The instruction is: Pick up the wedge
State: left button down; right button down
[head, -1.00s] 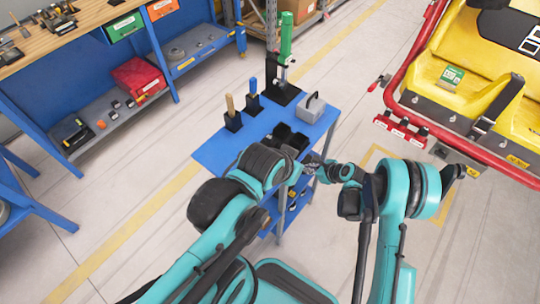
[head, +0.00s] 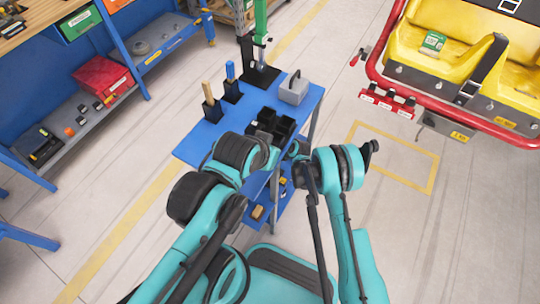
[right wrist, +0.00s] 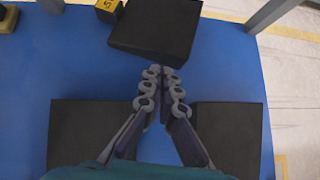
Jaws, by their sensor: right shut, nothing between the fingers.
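I cannot clearly pick out the wedge. In the right wrist view a dark block (right wrist: 155,30) with a slanted-looking top lies on a blue surface (right wrist: 90,70); I cannot tell whether it is the wedge. My right gripper (right wrist: 163,72) is shut and empty, its fingertips close in front of that block's near edge. Two dark flat pieces, left (right wrist: 75,125) and right (right wrist: 235,125), flank the fingers. In the head view a tan block (head: 257,212) sits on the cart's lower shelf. My arms hide both grippers in the head view.
The blue cart (head: 190,149) carries upright tools in black holders, black bins (head: 273,122) and a grey case (head: 293,90). A small yellow item (right wrist: 108,6) and a grey post (right wrist: 268,14) are near the block. A yellow coaster car (head: 430,60) stands right; a blue workbench (head: 120,50) stands left.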

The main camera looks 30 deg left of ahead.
jog(key=shift+w+a, duration=0.15)
jog(key=shift+a, duration=0.5)
jog(key=shift+w+a, duration=0.2)
jog(key=shift+a, duration=0.65)
jog(key=shift+w+a, duration=0.2)
jog(key=shift+a, duration=0.6)
